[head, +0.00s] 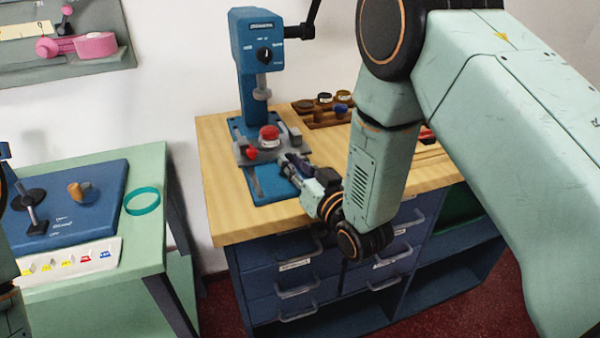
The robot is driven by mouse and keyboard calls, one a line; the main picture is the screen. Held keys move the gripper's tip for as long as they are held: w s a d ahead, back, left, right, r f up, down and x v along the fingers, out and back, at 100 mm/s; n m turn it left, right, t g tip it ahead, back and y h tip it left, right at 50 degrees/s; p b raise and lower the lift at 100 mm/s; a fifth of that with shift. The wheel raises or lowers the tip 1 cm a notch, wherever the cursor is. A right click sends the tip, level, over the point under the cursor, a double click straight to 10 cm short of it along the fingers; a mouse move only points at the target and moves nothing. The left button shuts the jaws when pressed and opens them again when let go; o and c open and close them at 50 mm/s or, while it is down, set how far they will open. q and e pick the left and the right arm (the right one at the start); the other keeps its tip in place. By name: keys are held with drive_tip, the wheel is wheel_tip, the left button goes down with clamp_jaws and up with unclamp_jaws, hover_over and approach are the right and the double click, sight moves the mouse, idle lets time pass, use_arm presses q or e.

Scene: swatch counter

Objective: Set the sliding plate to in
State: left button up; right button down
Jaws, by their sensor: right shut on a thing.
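A blue press (255,50) stands on the wooden counter with its blue base plate (278,191) flat on the top. The grey sliding plate (262,156) lies across this base under the press head. A red domed button-like piece (269,134) sits on it, with a smaller red knob (251,154) at its front left. My right gripper (289,163) is at the plate's front right edge, shut on the sliding plate; the exact grip is small and partly hidden by the fingers. My left gripper is out of view; only slivers of that arm show at the left edge.
A brown rack (309,116) with small jars stands behind the press, to the right. A black lever (311,18) juts from the press head. A green table (150,184) at left holds a blue board (98,208) and a teal ring (156,201). The counter's front left corner is clear.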

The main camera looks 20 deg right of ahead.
drive_tip(key=shift+w+f, duration=0.2)
drive_tip(key=shift+s, duration=0.1)
drive_tip(key=shift+r, duration=0.1)
drive_tip(key=c, duration=1.5)
unclamp_jaws()
drive_tip(key=o, duration=0.4)
drive_tip(key=shift+c, duration=0.2)
drive_tip(key=shift+r, duration=0.1)
drive_tip(key=v, duration=1.2)
